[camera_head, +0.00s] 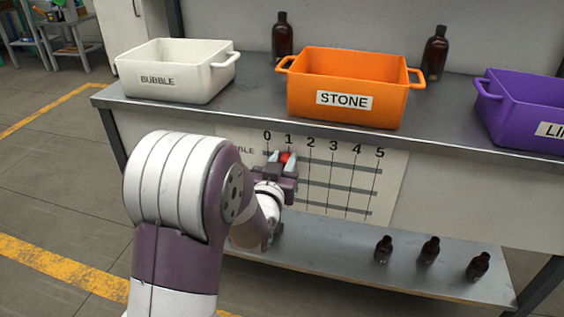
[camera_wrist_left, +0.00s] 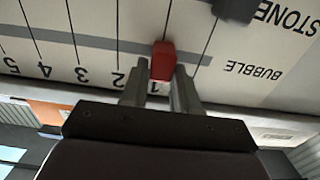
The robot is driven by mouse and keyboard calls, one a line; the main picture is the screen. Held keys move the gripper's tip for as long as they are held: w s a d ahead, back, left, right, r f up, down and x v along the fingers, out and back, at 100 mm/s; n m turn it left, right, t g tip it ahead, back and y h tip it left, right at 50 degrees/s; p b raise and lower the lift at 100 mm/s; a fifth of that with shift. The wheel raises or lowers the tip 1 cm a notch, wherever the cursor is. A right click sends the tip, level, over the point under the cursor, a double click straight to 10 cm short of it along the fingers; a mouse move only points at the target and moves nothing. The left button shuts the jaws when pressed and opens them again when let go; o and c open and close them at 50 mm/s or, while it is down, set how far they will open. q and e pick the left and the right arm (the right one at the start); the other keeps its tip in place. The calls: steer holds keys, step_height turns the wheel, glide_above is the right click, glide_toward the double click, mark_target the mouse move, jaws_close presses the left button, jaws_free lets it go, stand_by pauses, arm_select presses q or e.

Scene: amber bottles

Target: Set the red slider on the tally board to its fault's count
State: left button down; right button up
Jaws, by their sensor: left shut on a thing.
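The tally board (camera_head: 388,185) hangs on the front of the bench, with columns marked 0 to 5 and several horizontal rails. The red slider (camera_head: 287,156) is on the top rail, in the row labelled BUBBLE, at about the 1 line. My left gripper (camera_head: 283,164) is shut on it and hides part of the board's left side. In the left wrist view the board appears upside down; the red slider (camera_wrist_left: 163,60) is between the fingers (camera_wrist_left: 157,84), by the numeral 1. A dark block (camera_wrist_left: 235,8) is on the STONE row. My right gripper is not in view.
On the bench stand a white BUBBLE bin (camera_head: 205,82), an orange STONE bin (camera_head: 310,78) and a purple bin (camera_head: 520,98) with its label cut off. Two amber bottles (camera_head: 282,38) (camera_head: 435,52) stand behind them. Three more bottles (camera_head: 430,250) stand on the lower shelf.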

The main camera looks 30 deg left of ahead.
arm_select(q)
steer(key=c, duration=0.9)
jaws_free()
steer(key=shift+d, duration=0.15)
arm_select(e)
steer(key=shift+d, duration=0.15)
arm_select(q)
steer(key=p+v, duration=0.4)
steer(key=v, duration=0.8)
steer(key=shift+s+d, duration=0.1)
steer(key=shift+s, duration=0.25)
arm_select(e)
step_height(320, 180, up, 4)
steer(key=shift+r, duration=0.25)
